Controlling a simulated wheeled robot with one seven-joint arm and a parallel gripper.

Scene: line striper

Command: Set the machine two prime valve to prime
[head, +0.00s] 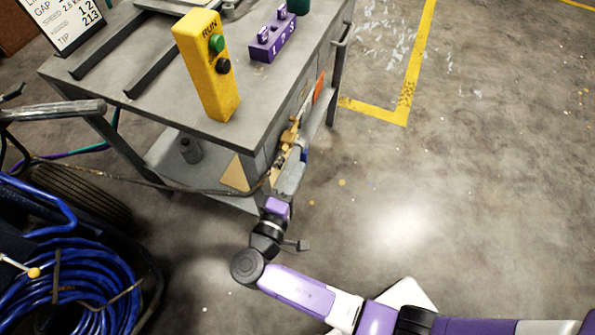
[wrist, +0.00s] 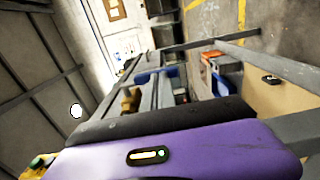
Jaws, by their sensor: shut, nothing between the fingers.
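A brass fitting (head: 290,132) shows at the right end of the grey cart. A brass piece (wrist: 130,101) also shows in the wrist view, near a blue bar-like part (wrist: 155,75). I cannot tell for certain which of these belongs to the prime valve, or how its handle is turned. My gripper (head: 294,164) is shut and empty, beside the cart's right end and just below the brass fitting. A small blue part (head: 304,155) shows close to my fingers. I cannot tell whether they touch anything. In the wrist view, my purple wrist housing covers the lower part and hides the fingertips.
The grey cart (head: 145,112) carries a yellow RUN button box (head: 207,70) and a purple block (head: 271,42). A blue hose coil (head: 75,285) and a wheel (head: 85,195) stand at lower left. A dark hose crosses toward the cart. The floor at right is clear.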

